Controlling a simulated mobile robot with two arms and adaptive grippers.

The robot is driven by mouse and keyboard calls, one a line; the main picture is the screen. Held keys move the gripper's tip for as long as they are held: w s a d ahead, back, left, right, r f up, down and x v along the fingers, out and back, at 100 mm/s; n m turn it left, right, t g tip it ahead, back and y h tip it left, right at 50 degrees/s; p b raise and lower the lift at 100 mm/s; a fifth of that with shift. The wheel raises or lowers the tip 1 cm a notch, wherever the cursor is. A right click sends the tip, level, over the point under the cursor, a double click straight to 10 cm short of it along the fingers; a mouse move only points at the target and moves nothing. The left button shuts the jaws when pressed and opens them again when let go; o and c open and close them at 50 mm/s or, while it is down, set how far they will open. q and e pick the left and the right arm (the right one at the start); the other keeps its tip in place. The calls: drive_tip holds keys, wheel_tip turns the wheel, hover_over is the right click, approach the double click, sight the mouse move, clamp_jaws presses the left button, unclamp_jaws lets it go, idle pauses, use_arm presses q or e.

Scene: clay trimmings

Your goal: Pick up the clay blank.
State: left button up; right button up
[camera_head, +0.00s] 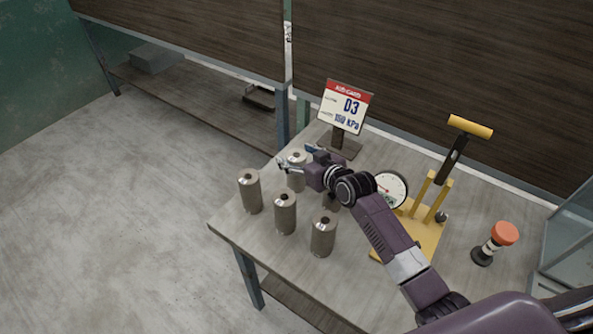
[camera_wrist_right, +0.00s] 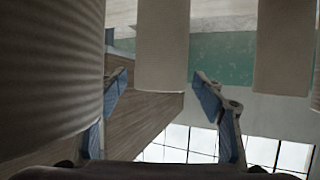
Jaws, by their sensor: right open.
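Several upright grey-brown cylinders, each with a dark hole in the top, stand on the table; I cannot tell which one is the clay blank. They include a left cylinder (camera_head: 251,193), a middle one (camera_head: 285,214), a front one (camera_head: 322,235) and a back one (camera_head: 296,181). My right gripper (camera_head: 295,157) is open at the back cylinder's top. In the right wrist view the gripper (camera_wrist_right: 161,88) shows both fingers apart, with a cylinder (camera_wrist_right: 162,45) seen between them and a large close cylinder (camera_wrist_right: 50,70) at left. Another cylinder is partly hidden under my right wrist. My left gripper is not in view.
A sign reading D3 and 150 kPa (camera_head: 346,108) stands behind the gripper. A round gauge (camera_head: 389,189), a yellow lever press (camera_head: 428,232) and an orange-topped object (camera_head: 503,234) stand to the right. The table's left edge (camera_head: 225,210) lies close to the cylinders.

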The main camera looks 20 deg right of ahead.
drive_tip(key=shift+c, duration=0.4)
clamp_jaws()
drive_tip(key=shift+w+r, duration=0.1)
drive_tip(key=shift+r, duration=0.05)
drive_tip(key=shift+r, duration=0.1)
